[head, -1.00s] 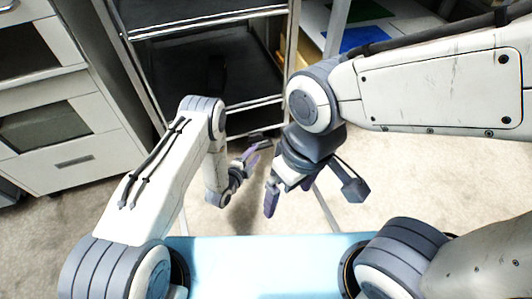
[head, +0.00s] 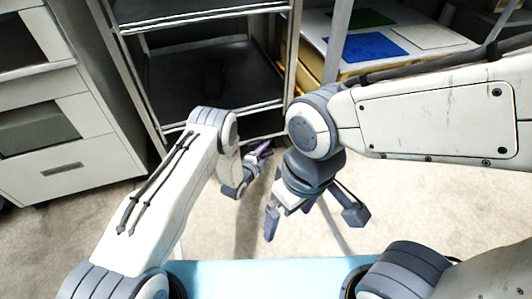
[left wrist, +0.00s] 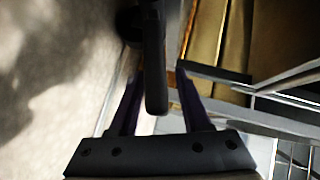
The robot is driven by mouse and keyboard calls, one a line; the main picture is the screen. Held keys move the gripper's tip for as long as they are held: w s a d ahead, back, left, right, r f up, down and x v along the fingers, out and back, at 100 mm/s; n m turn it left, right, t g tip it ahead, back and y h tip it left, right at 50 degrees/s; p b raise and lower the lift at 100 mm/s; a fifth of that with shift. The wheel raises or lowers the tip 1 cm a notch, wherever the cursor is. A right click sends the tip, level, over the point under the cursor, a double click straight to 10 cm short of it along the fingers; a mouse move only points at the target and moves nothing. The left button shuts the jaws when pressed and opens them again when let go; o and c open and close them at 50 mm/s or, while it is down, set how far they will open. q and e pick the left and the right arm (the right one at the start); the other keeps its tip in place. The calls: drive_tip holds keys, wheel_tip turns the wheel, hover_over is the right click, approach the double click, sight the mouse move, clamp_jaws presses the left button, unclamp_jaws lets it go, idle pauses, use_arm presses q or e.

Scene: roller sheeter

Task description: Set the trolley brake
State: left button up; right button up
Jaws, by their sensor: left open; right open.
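The trolley (head: 170,85) is a metal frame with dark shelves at the top middle of the head view. My left gripper (head: 264,154) is low at its front right corner, open. A dark round part, likely a caster (left wrist: 128,22), is partly visible beside the bar's upper end. My right gripper (head: 290,214) is open and empty, hanging above the floor.
A white drawer cabinet (head: 60,165) stands left of the trolley. At the right, a table (head: 440,60) carries a blue sheet (head: 367,47) and a green one (head: 362,17). The pale floor (head: 420,195) in front is clear.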

use_arm(q)
clamp_jaws()
idle(1.4)
